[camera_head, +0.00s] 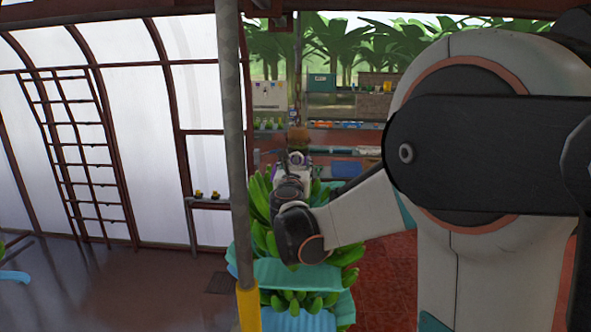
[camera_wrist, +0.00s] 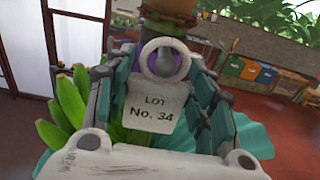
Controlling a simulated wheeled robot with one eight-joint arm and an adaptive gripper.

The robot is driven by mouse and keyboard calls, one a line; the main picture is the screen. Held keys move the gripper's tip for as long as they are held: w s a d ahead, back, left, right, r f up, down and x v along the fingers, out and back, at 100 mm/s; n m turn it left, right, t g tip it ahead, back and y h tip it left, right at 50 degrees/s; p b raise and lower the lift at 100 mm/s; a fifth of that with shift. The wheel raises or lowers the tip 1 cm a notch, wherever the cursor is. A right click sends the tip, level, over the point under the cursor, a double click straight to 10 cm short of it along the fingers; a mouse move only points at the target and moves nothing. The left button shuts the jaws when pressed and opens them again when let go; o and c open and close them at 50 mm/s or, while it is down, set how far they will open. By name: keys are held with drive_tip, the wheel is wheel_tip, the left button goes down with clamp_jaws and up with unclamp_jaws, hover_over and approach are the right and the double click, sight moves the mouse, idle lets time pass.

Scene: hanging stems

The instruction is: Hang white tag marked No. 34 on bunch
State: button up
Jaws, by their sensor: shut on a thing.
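A white tag (camera_wrist: 153,112) reads "LOT No. 34" in the wrist view, with a pale ring at its top. My gripper (camera_wrist: 165,64) is shut on the tag, its fingers on either side of the ring. The green banana bunch (camera_head: 261,203) hangs behind and below my gripper in the head view; its fruit also shows at left in the wrist view (camera_wrist: 68,102). A brown stem (camera_wrist: 170,12) with a purple band stands just behind the ring. I cannot tell whether the ring touches the stem. My arm hides much of the bunch in the head view.
Teal sheets (camera_head: 285,273) wrap around the bunch. A grey post (camera_head: 232,130) with a yellow lower part stands close to the left of the bunch. Shelves (camera_head: 340,125) stand at the back. The floor at left is mostly open.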

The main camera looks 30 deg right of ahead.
drive_tip(key=shift+x, duration=1.15)
idle(0.8)
drive_tip(key=shift+w+f+b, duration=0.1)
drive_tip(key=shift+f+b, duration=0.3)
drive_tip(key=shift+b, duration=0.2)
idle(0.4)
drive_tip(key=o, duration=0.9)
